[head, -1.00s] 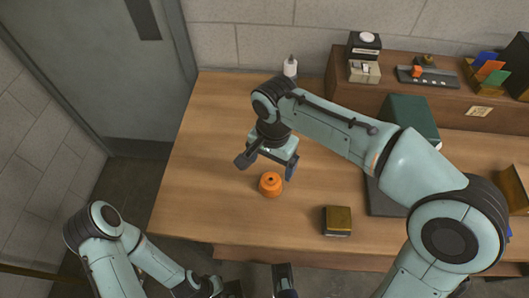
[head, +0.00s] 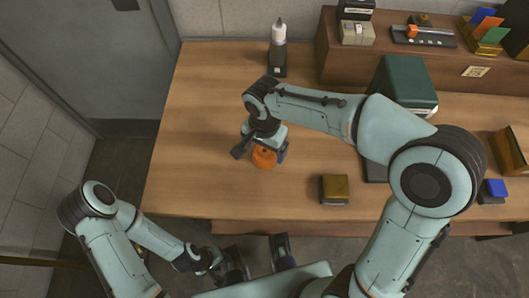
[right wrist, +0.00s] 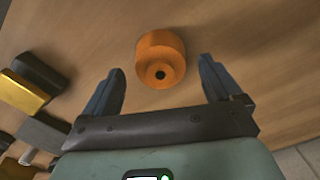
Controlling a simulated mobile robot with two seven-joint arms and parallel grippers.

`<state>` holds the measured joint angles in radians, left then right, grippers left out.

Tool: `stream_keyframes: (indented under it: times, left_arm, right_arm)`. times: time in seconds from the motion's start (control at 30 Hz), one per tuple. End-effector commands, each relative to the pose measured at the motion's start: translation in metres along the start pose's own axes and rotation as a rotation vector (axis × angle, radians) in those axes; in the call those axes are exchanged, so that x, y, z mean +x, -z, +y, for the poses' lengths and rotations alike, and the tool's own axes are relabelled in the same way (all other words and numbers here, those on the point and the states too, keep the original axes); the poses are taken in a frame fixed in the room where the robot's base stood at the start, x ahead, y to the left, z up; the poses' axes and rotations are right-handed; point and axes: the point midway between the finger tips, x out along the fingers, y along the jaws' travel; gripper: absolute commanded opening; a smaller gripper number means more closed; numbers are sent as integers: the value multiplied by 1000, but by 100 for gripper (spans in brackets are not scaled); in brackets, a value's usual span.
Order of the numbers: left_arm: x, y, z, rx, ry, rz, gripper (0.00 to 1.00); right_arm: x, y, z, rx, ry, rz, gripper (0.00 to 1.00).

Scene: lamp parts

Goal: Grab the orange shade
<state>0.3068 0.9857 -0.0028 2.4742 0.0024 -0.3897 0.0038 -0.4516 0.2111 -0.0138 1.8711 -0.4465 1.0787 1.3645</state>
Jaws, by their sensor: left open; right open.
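The orange shade (head: 264,158) stands on the wooden desk near its front left part. It is a short round piece with a dark hole in its top, and it also shows in the right wrist view (right wrist: 161,60). My right gripper (head: 260,153) is open above the shade, with one finger to each side of it in the head view. In the right wrist view the shade lies just beyond and between the open fingertips (right wrist: 161,78). The gripper covers part of the shade in the head view. My left gripper (head: 258,262) is open and empty, low in front of the desk.
A gold-topped dark box (head: 334,189) sits right of the shade. A white-topped bottle (head: 278,47) stands at the back. A green box (head: 405,85) and a raised wooden shelf (head: 440,62) stand at the right. The desk (head: 195,130) is clear left of the shade.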

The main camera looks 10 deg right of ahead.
Motion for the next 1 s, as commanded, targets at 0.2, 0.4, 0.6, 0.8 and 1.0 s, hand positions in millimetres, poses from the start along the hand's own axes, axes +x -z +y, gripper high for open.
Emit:
stream_keyframes:
  times: [0.2,0.4,0.6,0.8,1.0]
  left_arm:
    - [2,1,0,1,-1,4,43]
    - [2,1,0,1,-1,5,43]
    - [2,1,0,1,-1,5,43]
    - [2,1,0,1,-1,5,43]
    - [1,1,0,1,-1,4,43]
  right_arm:
    - [21,0,0,1,0,-1,92]
    - [21,0,0,1,0,0,92]
    - [20,0,0,1,0,0,32]
    - [20,0,0,0,1,0,32]
    - [14,0,-1,0,2,1,32]
